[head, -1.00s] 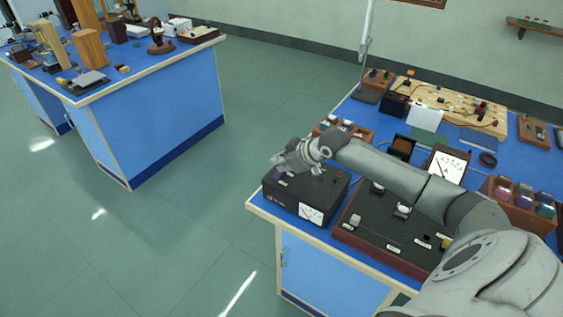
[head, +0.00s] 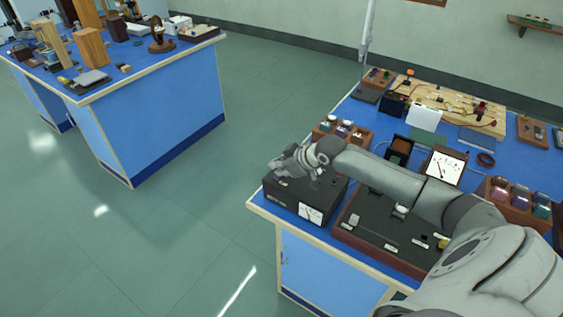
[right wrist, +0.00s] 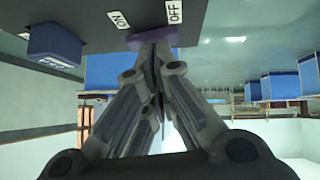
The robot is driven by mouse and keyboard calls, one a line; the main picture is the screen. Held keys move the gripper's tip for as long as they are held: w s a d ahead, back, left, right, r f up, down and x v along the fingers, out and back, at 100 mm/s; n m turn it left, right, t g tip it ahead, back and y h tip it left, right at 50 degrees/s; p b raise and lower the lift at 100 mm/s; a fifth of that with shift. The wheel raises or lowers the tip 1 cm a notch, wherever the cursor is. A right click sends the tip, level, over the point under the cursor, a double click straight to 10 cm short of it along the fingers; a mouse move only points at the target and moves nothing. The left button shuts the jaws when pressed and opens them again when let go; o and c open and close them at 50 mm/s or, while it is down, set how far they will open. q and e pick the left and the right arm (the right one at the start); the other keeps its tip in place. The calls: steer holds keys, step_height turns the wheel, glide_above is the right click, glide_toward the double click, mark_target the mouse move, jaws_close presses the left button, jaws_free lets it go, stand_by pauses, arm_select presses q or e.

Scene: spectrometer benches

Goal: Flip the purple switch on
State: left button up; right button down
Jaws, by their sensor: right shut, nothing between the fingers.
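The purple switch (right wrist: 152,40) shows in the right wrist view on a dark panel, between a white ON label (right wrist: 119,20) on the left and a white OFF label (right wrist: 175,12) on the right. My right gripper (right wrist: 151,46) is shut and empty, its fingertips right at the switch and covering part of it. I cannot tell whether they press on it or which way it is tipped. In the head view my right gripper (head: 279,170) is over the left end of the black meter box (head: 291,200), and the switch is mostly hidden there. My left gripper is not in view.
A dark board with a wooden edge (head: 380,253) lies right of the box on the blue bench. A vial rack (head: 343,134) stands behind my right wrist, and a white dial meter (head: 445,166) stands farther right. Open floor (head: 170,230) lies left of the bench.

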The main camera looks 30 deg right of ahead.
steer(key=shift+r, duration=0.1)
steer(key=r+p, duration=0.2)
steer(key=p, duration=0.1)
steer(key=r+p, duration=0.1)
steer(key=shift+a+r, duration=0.25)
steer(key=shift+r, duration=0.15)
steer(key=shift+s+r+p, duration=0.2)
steer(key=shift+r+p, duration=0.1)
steer(key=shift+p, duration=0.1)
steer(key=b+v, duration=0.2)
steer(key=v, duration=0.7)
steer(key=shift+s+b, duration=0.3)
steer(key=d+p, duration=0.1)
steer(key=p, duration=0.4)
steer(key=shift+w+d+r+p, duration=0.15)
steer(key=shift+w+r+p, duration=0.05)
steer(key=shift+p, duration=0.1)
